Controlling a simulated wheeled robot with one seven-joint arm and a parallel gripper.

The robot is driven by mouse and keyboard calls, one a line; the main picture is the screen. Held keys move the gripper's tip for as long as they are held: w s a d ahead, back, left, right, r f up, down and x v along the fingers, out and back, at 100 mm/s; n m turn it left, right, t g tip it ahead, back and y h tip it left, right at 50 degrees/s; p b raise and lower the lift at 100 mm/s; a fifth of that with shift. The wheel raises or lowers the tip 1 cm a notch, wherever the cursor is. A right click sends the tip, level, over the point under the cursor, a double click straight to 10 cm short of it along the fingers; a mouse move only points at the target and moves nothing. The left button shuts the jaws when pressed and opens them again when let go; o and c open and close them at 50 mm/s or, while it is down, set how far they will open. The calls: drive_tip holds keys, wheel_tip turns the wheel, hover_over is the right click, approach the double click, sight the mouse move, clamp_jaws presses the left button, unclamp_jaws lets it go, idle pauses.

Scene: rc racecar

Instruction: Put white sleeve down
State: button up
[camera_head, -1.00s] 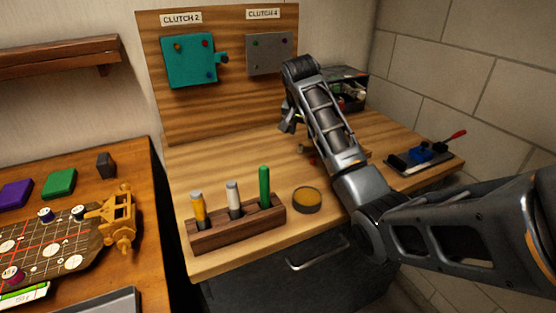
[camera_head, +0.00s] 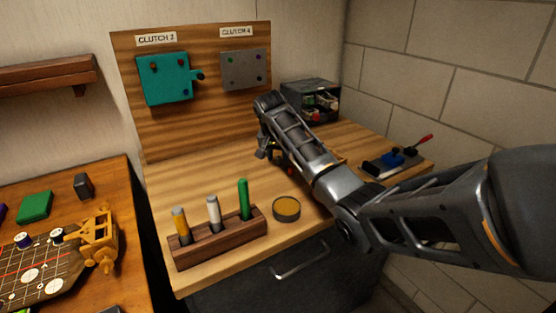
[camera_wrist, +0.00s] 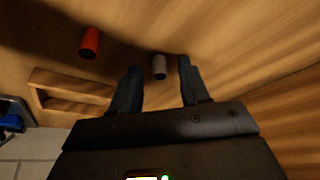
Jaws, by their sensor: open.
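My gripper is open, with a gap on both sides of the sleeve. In the head view my gripper (camera_head: 268,152) is low over the bench in front of the backboard, and the sleeve there is hidden or too small to make out.
A red cylinder (camera_wrist: 90,43) stands left of the sleeve. A wooden rack (camera_head: 220,243) holding yellow, white and green pegs is at the bench front, beside a round tin (camera_head: 286,209). A dark box (camera_head: 310,98) stands behind the arm.

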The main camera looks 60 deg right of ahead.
drive_tip(key=shift+c, duration=0.2)
clamp_jaws()
drive_tip(key=shift+r, duration=0.15)
idle(0.3)
